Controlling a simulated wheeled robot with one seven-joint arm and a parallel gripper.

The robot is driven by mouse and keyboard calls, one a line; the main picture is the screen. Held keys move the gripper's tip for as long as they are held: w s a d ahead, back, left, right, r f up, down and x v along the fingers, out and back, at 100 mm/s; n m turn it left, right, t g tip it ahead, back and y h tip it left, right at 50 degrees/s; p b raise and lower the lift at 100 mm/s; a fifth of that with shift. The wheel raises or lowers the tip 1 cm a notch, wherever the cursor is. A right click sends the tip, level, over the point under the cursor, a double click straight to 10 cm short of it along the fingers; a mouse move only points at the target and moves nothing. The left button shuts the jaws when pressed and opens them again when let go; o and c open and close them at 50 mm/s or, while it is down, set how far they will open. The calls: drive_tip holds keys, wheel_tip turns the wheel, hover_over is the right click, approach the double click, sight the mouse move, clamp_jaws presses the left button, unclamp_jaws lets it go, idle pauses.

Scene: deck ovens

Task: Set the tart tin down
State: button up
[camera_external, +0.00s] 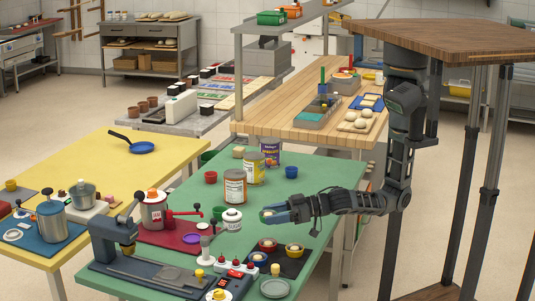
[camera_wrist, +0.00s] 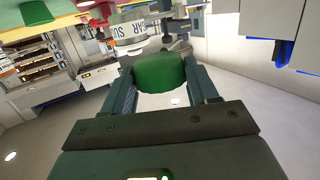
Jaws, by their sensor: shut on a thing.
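My gripper (camera_external: 268,213) is at the end of the arm reaching in from the right, over the right part of the green table (camera_external: 335,174). Its two fingers are shut on the tart tin (camera_wrist: 161,73), a rounded green thing in the wrist view. In the external view the tin is small and partly hidden by the fingers, with a pale top. I cannot tell whether it touches the table.
The sugar jar (camera_external: 232,219) stands just left of my gripper; it also shows in the wrist view (camera_wrist: 131,34). Cans (camera_external: 234,188) stand behind. Bare green tabletop lies behind my gripper.

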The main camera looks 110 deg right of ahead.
drive_tip(key=r+n+y, duration=0.1)
drive_tip(key=r, duration=0.1)
drive_tip(key=w+d+r+n+y, duration=0.1)
drive_tip(key=y, duration=0.1)
drive_tip(key=w+r+n+t+y, duration=0.1)
drive_tip(key=r, duration=0.1)
drive_tip(key=shift+w+d+r, duration=0.1)
drive_tip(key=shift+d+r, duration=0.2)
drive_tip(key=shift+d+r+y, duration=0.1)
drive_tip(key=shift+r+y, duration=0.35)
drive_tip(key=shift+y, duration=0.05)
drive_tip(key=shift+f, duration=0.1)
drive_tip(key=s+f+h+b, duration=0.1)
drive_tip(key=f, duration=0.1)
drive_tip(key=s+a+f+m+h+b, duration=0.1)
drive_tip(key=b, duration=0.1)
drive_tip(key=s+a+f+b, duration=0.1)
drive_tip(key=f+b, duration=0.1)
drive_tip(key=shift+s+a+f+m+h, duration=0.15)
drive_tip(key=shift+s+f+m+h, duration=0.15)
drive_tip(key=shift+s+h, duration=0.1)
drive_tip(key=b, duration=0.2)
hover_over(284, 270)
drive_tip(key=shift+h, duration=0.3)
wheel_tip(284, 270, down, 7)
drive_tip(key=shift+s+r, duration=0.1)
drive_tip(key=shift+s, duration=0.05)
drive_tip(key=shift+f, duration=2.15)
